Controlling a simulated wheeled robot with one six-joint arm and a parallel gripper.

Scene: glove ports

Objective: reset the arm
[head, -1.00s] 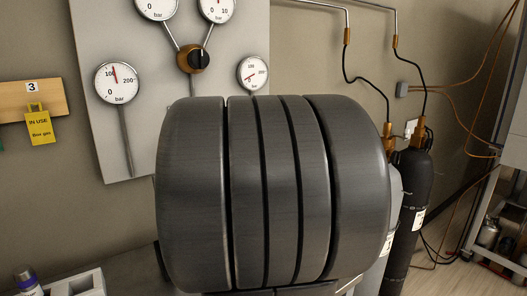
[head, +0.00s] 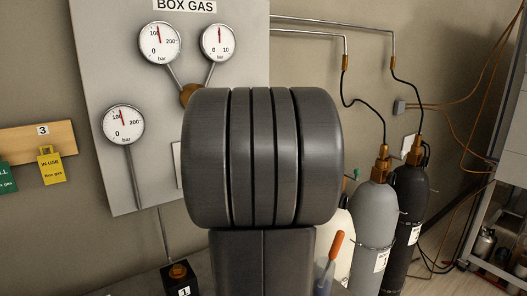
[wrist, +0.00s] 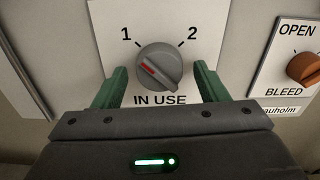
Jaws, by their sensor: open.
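In the wrist view my gripper (wrist: 160,88) is open, with its two green fingers on either side of a grey selector knob (wrist: 158,70). The knob sits on a white plate (wrist: 115,18) marked 1, 2 and IN USE, and its red mark points up and left, toward 1. In the head view my dark arm fills the middle and hides the gripper and part of the panel.
The BOX GAS panel (head: 105,60) carries several gauges. An orange BLEED knob (wrist: 304,68) is at the right in the wrist view. Grey (head: 372,225) and black (head: 408,195) gas cylinders stand at the right. A wooden tag board (head: 22,141) hangs at the left.

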